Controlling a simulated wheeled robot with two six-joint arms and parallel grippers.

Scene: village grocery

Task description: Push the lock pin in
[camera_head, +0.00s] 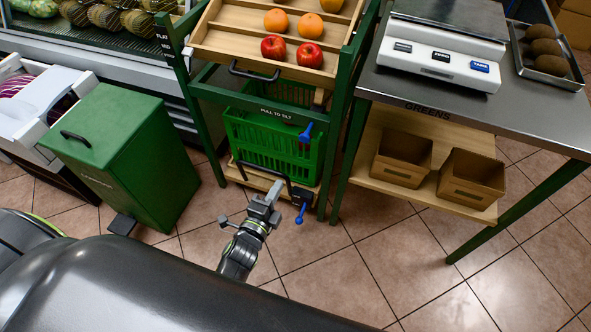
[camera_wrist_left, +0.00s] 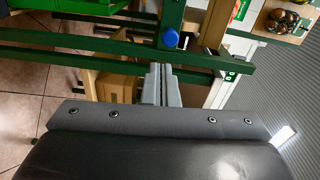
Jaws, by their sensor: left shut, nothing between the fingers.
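The green stand (camera_head: 335,150) has two blue-handled parts on its right side, an upper one (camera_head: 306,133) and a lower one (camera_head: 301,213); I cannot tell for sure which is the lock pin. In the left wrist view a round blue knob (camera_wrist_left: 170,39) shows on a green post. My left gripper (camera_head: 275,188) is shut and empty, just left of the lower blue part in the head view. In the left wrist view its fingertips (camera_wrist_left: 160,67) lie a little below the knob, seemingly apart from it. My right gripper is not in view.
A green crate (camera_head: 235,132) sits in the stand under a tilted wooden tray (camera_head: 215,38) with apples and oranges. A green bin (camera_head: 120,140) stands left. A steel table (camera_head: 440,95) with a scale and cardboard boxes stands right. The tiled floor (camera_head: 400,265) in front is clear.

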